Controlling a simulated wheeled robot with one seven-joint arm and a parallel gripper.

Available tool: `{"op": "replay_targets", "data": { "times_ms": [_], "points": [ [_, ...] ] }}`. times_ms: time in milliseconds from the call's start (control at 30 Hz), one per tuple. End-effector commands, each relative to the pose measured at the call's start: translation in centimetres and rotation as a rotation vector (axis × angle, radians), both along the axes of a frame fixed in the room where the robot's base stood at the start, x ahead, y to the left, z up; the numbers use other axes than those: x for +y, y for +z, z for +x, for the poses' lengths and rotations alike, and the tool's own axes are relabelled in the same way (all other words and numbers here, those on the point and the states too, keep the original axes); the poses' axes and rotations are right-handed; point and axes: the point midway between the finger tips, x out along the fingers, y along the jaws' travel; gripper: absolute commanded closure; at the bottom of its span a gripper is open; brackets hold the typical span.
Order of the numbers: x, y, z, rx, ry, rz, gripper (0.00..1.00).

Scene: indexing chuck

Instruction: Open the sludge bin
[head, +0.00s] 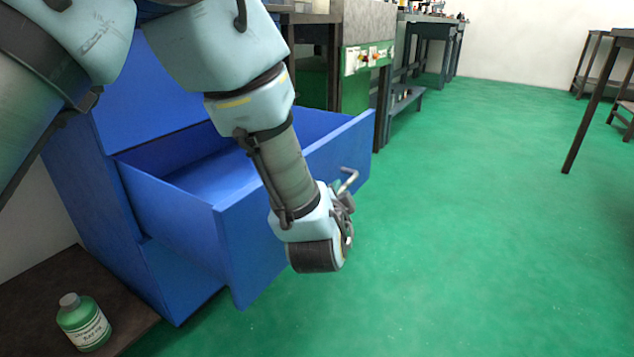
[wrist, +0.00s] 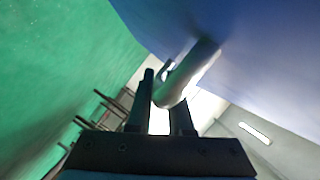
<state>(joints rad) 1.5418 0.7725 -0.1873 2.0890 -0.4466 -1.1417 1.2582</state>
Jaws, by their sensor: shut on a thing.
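The sludge bin appears as a blue drawer (head: 250,245) pulled well out of a blue cabinet (head: 85,190). Its inside is visible and looks empty, though my arm hides part of it. A grey metal handle (head: 348,181) sticks out from the drawer's front. My gripper (head: 343,203) is at this handle, in front of the drawer. In the wrist view, the fingers of my gripper (wrist: 163,98) are shut on the handle bar (wrist: 192,70), with the blue drawer front (wrist: 265,55) just beyond.
A green bottle (head: 84,325) with a grey cap stands on a dark low surface (head: 35,300) left of the cabinet. Workbenches (head: 430,35) line the back. A dark table leg (head: 590,110) stands at the right. The green floor (head: 480,220) in front and right is clear.

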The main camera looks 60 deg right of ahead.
Motion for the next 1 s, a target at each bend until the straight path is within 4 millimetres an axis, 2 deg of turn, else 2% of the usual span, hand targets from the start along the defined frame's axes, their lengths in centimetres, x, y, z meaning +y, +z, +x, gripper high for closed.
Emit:
{"op": "replay_targets", "data": {
  "times_ms": [200,533,567,800,1000],
  "points": [
    [0.15,-0.18,-1.10,0.001,0.000,0.005,1.00],
    [0.12,-0.20,-1.14,0.001,0.001,0.004,1.00],
    [0.12,-0.20,-1.14,0.001,0.001,0.004,0.78],
    [0.08,-0.10,-1.13,0.001,0.001,0.001,0.52],
    [0.06,-0.05,-1.12,0.001,0.001,0.001,0.52]
  ]
}}
